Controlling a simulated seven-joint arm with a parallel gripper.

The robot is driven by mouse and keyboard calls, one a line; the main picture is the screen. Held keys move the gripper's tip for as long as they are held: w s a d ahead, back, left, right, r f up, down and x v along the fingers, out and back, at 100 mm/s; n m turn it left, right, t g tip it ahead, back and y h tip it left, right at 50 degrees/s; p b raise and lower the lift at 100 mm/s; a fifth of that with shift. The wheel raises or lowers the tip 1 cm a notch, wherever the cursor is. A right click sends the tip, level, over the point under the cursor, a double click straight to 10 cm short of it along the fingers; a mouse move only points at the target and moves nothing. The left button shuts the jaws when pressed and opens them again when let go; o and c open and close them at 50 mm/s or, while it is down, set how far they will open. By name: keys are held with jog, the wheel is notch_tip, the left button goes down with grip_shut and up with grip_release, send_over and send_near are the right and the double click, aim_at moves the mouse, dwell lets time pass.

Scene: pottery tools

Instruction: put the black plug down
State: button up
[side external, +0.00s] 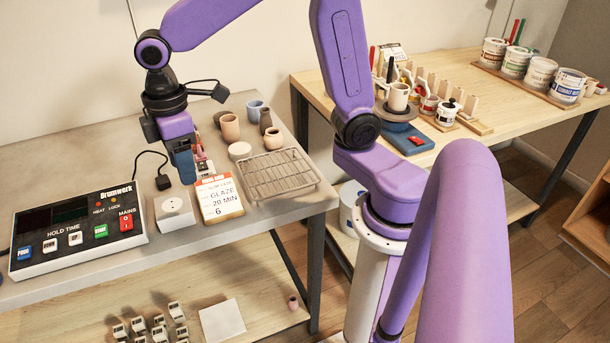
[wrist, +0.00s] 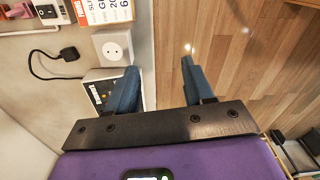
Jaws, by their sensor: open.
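The black plug (side external: 163,182) rests on the grey worktop behind the white socket block (side external: 175,209), apart from it. Its thin black cable runs back to the control box. In the wrist view the plug (wrist: 69,54) lies left of the socket block (wrist: 113,46), outside the jaws. My gripper (side external: 184,168) has blue fingers and hangs above the worktop near the plug and socket. In the wrist view my gripper (wrist: 159,66) is open, with nothing between its fingers. The side view does not show the finger gap clearly.
The control box (side external: 78,228) stands left of the socket. A glaze card (side external: 220,199), a wire rack (side external: 278,174) and several clay cups stand to the right. The worktop's edge (wrist: 151,60) shows in the wrist view, with wooden floor beyond.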

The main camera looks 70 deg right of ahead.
jog(key=s+d+f, duration=0.1)
jog(key=s+d, duration=0.2)
jog(key=s, duration=0.7)
jog(key=s+d+f+n, duration=0.1)
jog(key=s+d, duration=0.2)
jog(key=s, duration=0.8)
jog(key=shift+d+f+n, duration=0.3)
jog(key=shift+f, duration=0.05)
